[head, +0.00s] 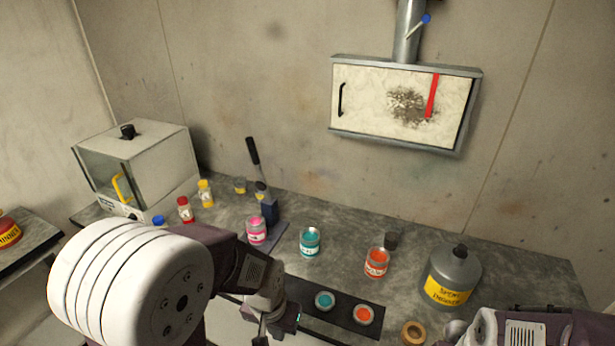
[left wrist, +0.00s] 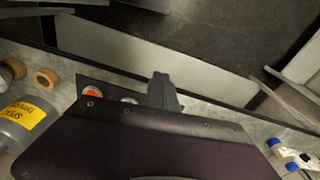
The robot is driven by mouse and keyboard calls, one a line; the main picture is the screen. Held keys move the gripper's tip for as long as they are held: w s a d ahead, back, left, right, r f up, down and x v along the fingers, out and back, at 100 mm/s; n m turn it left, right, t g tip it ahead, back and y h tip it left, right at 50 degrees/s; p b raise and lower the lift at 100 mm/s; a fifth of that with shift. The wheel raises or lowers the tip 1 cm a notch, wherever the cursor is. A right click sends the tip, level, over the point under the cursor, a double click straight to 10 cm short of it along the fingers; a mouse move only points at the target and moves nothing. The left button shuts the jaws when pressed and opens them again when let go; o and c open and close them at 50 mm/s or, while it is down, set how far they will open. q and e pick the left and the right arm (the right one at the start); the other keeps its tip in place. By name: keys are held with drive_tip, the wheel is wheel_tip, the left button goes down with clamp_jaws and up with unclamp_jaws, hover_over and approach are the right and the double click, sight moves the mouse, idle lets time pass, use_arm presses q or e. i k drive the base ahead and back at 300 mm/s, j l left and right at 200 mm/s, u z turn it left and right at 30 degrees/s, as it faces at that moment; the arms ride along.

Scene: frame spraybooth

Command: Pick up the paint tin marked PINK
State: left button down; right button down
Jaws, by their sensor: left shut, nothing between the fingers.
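The paint tin with bright pink paint (head: 256,230) stands upright on the bench beside a dark block-like stand. Its label is too small to read. My left gripper (head: 262,338) is low in the head view, in front of the bench and below the pink tin, apart from it. It is shut and empty; its dark fingers also show in the left wrist view (left wrist: 165,92). The pink tin cannot be made out in the left wrist view. My right arm shows at the lower right of the head view, but its fingers do not.
A teal tin (head: 310,241) and an orange tin (head: 376,262) stand to the right. A dark strip (head: 340,309) at the front edge holds teal and orange lids. A grey thinner can (head: 452,275) is farther right. A lever-handled tool (head: 254,152) rises behind the pink tin.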

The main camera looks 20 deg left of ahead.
sight(258, 236)
drive_tip(key=i+j+u, duration=0.2)
drive_tip(key=j, duration=0.25)
drive_tip(key=i+j+u, duration=0.2)
drive_tip(key=j, duration=0.2)
drive_tip(key=i+j+u, duration=0.2)
drive_tip(key=i+j, duration=0.1)
drive_tip(key=j, duration=0.05)
